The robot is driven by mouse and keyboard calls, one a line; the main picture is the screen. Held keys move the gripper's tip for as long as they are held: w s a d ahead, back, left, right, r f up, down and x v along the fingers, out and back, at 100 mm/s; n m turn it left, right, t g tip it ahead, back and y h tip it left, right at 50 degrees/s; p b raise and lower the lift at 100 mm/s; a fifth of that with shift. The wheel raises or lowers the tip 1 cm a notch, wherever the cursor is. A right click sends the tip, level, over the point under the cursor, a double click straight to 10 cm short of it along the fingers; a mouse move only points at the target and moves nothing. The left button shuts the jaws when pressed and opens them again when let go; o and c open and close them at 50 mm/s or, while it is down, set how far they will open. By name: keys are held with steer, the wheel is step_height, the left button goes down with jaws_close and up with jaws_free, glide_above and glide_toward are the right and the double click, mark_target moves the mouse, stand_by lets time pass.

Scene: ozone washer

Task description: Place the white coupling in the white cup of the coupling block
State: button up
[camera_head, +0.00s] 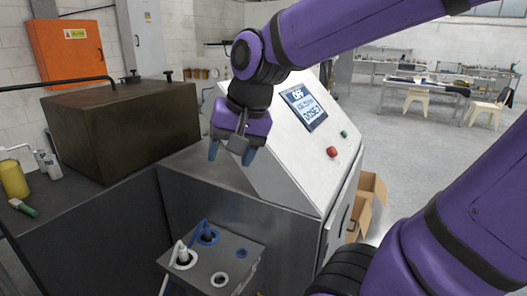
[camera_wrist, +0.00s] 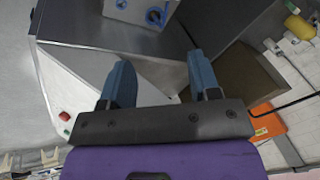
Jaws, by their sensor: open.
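The grey coupling block (camera_head: 228,261) is at the bottom of the head view. It has white-ringed and blue-ringed cups. The white coupling (camera_head: 180,250) stands upright at the left white-ringed cup (camera_head: 191,262); it looks seated there, but its lower end is hidden. A blue coupling (camera_head: 205,230) stands in a blue-ringed cup behind it. My gripper (camera_head: 231,153) is open and empty, well above the block and in front of the sloped panel. In the wrist view, my gripper (camera_wrist: 158,62) shows spread blue fingers, with part of the block (camera_wrist: 140,10) cut off at the top edge.
The metal washer cabinet (camera_head: 275,150) with a screen and red button stands behind the block. A brown box-shaped unit (camera_head: 125,125) is at left. A yellow bottle (camera_head: 13,180) and small containers stand on the left counter. A cardboard box (camera_head: 369,195) lies at right.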

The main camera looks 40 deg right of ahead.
steer(key=s+d+r+n+t+h, duration=0.1)
steer(key=s+r+n, duration=0.1)
steer(key=s+n, duration=0.4)
steer(key=shift+s+d+h, duration=0.2)
steer(key=shift+s+h, duration=0.1)
steer(key=shift+s, duration=0.45)
stand_by(0.4)
